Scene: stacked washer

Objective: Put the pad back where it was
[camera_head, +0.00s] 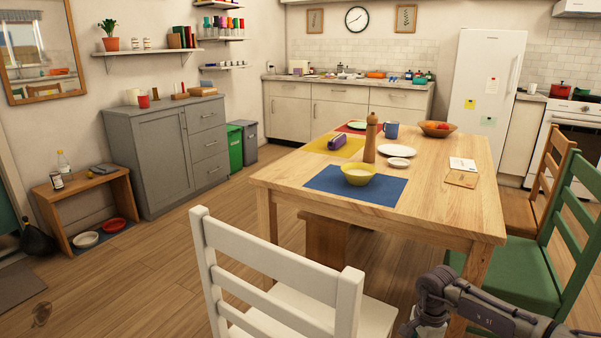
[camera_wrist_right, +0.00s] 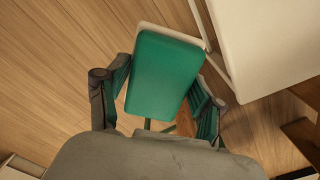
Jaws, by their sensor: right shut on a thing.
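A green pad (camera_wrist_right: 163,75) with a pale edge sits between the two fingers of my right gripper (camera_wrist_right: 160,98) in the right wrist view. The gripper is shut on it, with a finger against each side. In the head view my right gripper (camera_head: 430,308) is low at the bottom right, beside the near edge of the dining table. The pad is not clearly visible there. My left gripper is not in view.
The dining table (camera_head: 430,215) holds placemats, a yellow bowl (camera_head: 359,173), plates and a pepper mill (camera_head: 370,140). A white chair (camera_head: 275,300) stands in front and a green chair (camera_head: 525,268) at right. A grey cabinet (camera_head: 160,155) is at left.

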